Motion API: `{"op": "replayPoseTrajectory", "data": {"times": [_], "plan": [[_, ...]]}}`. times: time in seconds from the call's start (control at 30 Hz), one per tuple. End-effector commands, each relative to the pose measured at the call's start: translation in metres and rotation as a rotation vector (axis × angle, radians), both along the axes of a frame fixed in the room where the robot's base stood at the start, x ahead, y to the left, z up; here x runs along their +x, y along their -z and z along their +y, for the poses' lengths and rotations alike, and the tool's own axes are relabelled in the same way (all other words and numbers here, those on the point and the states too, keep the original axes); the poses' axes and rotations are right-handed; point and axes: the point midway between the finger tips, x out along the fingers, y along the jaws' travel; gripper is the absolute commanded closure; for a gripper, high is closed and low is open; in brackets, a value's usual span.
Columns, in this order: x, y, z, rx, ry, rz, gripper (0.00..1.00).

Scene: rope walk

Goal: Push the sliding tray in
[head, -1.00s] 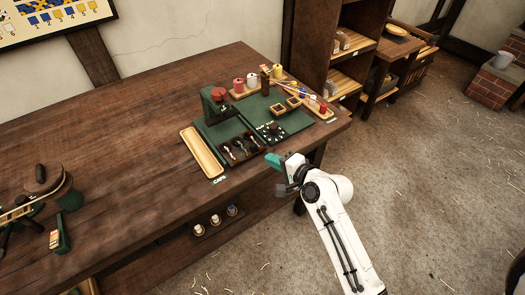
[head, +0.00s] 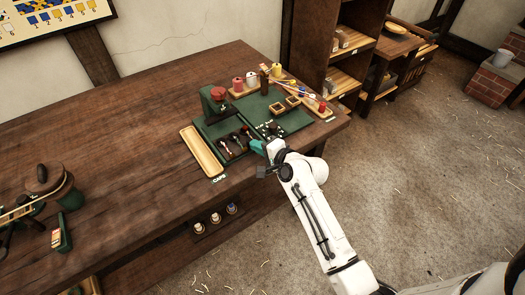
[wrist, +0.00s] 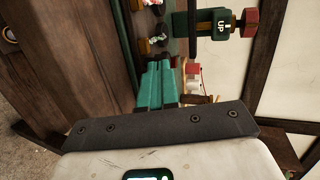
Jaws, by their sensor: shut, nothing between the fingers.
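The sliding tray (head: 232,153) is a dark, shallow tray holding several small pieces. It sticks out from the front of a green press-like device (head: 211,107) with a red knob. My gripper (head: 257,147) has teal fingers and is close to the tray's right front corner, above the front edge of the bench; I cannot tell if it touches. In the wrist view my fingers (wrist: 157,88) are together and empty, with part of the tray (wrist: 150,30) and the device marked UP (wrist: 215,23) beyond them. My arm hides some of the area right of the tray.
A long wooden tray marked CAPS (head: 202,152) lies left of the sliding tray. A green board (head: 288,119) with small wooden boxes and a wooden rack (head: 316,104) are on the right. Spools stand behind.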

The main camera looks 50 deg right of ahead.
Motion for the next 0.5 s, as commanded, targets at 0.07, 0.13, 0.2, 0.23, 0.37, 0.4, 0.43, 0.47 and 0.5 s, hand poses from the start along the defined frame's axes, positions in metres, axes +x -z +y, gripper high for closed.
{"op": "replayPoseTrajectory", "data": {"times": [0.07, 0.13, 0.2, 0.23, 0.37, 0.4, 0.43, 0.47, 0.5], "plan": [[0.019, -0.001, -0.005, 0.000, -0.001, -0.003, 1.00], [0.034, 0.000, -0.009, 0.000, -0.001, -0.003, 1.00], [0.048, 0.000, -0.013, 0.000, -0.001, -0.002, 1.00], [0.053, 0.001, -0.015, 0.000, -0.001, -0.002, 1.00], [0.069, 0.000, -0.020, 0.001, -0.001, -0.001, 1.00], [0.071, 0.000, -0.020, 0.002, 0.001, -0.001, 1.00], [0.073, 0.000, -0.021, 0.002, 0.001, 0.000, 1.00], [0.074, 0.000, -0.021, 0.002, 0.001, 0.000, 1.00], [0.075, 0.000, -0.022, 0.002, 0.001, 0.000, 1.00]]}}
